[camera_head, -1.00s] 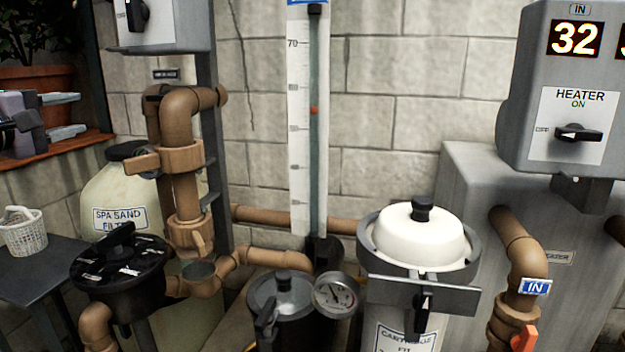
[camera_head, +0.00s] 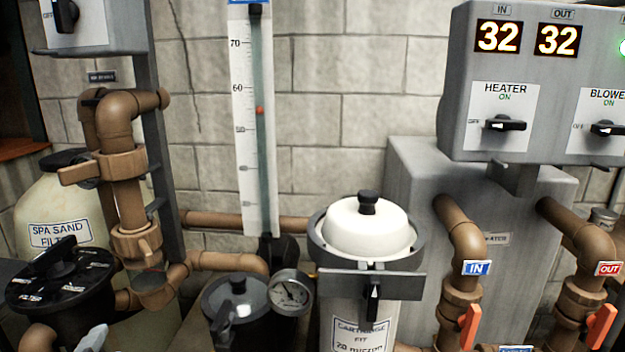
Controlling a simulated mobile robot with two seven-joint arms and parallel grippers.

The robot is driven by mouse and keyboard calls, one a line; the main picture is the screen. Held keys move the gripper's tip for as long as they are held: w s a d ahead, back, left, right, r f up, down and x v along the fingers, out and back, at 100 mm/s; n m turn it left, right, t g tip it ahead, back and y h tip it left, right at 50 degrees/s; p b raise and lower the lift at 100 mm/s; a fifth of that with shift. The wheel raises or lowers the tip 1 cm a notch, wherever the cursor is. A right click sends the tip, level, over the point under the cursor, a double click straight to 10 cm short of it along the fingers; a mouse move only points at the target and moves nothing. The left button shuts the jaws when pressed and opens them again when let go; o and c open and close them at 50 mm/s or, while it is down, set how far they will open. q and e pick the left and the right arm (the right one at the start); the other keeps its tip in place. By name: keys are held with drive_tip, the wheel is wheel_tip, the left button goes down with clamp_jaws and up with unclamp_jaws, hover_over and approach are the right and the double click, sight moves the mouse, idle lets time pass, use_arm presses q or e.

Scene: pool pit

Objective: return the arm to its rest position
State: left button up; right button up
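A small pale grey piece at the bottom left edge looks like a tip of my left gripper (camera_head: 93,338). It shows in front of the black multiport valve (camera_head: 62,278) of the spa sand filter. The rest of the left gripper and its arm are outside the picture, so I cannot tell whether its fingers are apart or whether it holds anything. My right gripper and arm are not in view.
The cartridge filter (camera_head: 367,230) with its white lid and a dark strainer pot with a pressure gauge (camera_head: 291,293) stand at the front. Brown pipes, orange-handled valves (camera_head: 470,327) and the heater (camera_head: 410,190) fill the right. The heater panel (camera_head: 540,80) hangs above.

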use_arm(q)
drive_tip(key=s+d+f+n+g+h, duration=0.25)
drive_tip(key=s+f+g, duration=0.2)
drive_tip(key=s, duration=0.35)
drive_tip(key=s+d+f+n+g+h, duration=0.1)
drive_tip(key=s+d+f+n+g, duration=0.25)
drive_tip(key=s+f, duration=0.3)
drive_tip(key=s+d+f+n+g+h, duration=0.2)
drive_tip(key=s+d+f+n+g, duration=0.15)
drive_tip(key=s, duration=0.45)
drive_tip(key=w+d+f+t+h+p, duration=0.1)
drive_tip(key=w+d+f+t+p, duration=0.1)
drive_tip(key=w+f+t+p, duration=0.2)
drive_tip(key=shift+w+d+t+p, duration=0.2)
drive_tip(key=shift+w+t+p, duration=0.65)
drive_tip(key=shift+w+t, duration=0.55)
drive_tip(key=shift+h, duration=0.25)
